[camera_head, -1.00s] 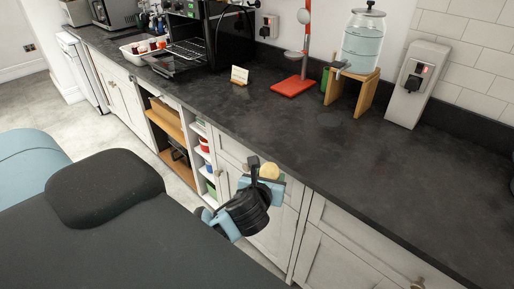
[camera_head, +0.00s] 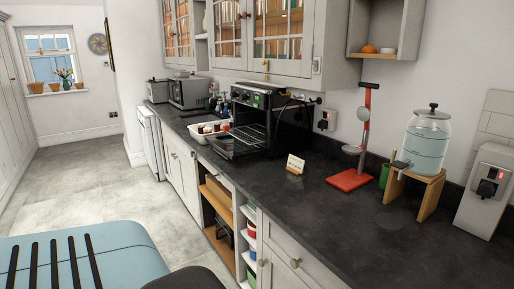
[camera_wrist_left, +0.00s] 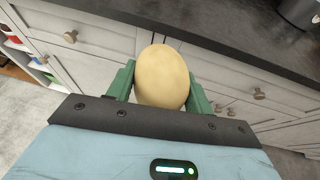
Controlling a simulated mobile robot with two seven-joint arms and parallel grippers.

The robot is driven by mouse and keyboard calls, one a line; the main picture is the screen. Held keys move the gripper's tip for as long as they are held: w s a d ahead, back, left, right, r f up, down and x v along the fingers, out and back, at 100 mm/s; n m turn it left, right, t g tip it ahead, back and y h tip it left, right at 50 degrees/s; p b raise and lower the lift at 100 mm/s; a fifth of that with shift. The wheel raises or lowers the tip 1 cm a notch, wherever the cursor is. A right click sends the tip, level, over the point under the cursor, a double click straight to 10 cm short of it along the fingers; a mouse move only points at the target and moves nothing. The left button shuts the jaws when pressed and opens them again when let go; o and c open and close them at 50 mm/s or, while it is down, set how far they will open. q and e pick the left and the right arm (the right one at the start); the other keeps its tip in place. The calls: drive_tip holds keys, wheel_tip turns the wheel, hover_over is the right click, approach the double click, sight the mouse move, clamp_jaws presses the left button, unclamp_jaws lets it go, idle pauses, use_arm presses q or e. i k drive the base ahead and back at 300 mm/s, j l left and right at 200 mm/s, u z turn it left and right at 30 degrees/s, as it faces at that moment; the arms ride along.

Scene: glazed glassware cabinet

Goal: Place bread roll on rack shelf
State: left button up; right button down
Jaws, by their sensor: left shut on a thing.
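The bread roll (camera_wrist_left: 162,77) is a smooth, pale tan oval. It shows in the left wrist view, between the green fingers of my left gripper (camera_wrist_left: 162,92), which is shut on it. The gripper is in front of the white cabinet fronts, below the counter edge. Neither the roll nor my left gripper shows in the head view now. A black oven (camera_head: 275,113) stands on the counter there, its front open, with a wire rack (camera_head: 247,138) in it. My right gripper is in neither view.
A white tray (camera_head: 203,138) with jars stands left of the oven. A small card (camera_head: 295,164), a red stand (camera_head: 350,180) and a glass dispenser (camera_head: 427,145) on a wooden stand (camera_head: 412,190) are to its right. The dark counter (camera_head: 340,235) is clear in front.

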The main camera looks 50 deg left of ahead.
sight(254, 136)
drive_tip(key=i+j, duration=0.15)
drive_tip(key=j, duration=0.9)
drive_tip(key=i+j, duration=0.1)
drive_tip(key=j, duration=1)
drive_tip(key=i+j+z, duration=0.1)
drive_tip(key=j, duration=0.95)
drive_tip(key=i+j, duration=0.15)
drive_tip(key=j, duration=0.9)
drive_tip(key=i+j, duration=0.1)
drive_tip(key=j, duration=1)
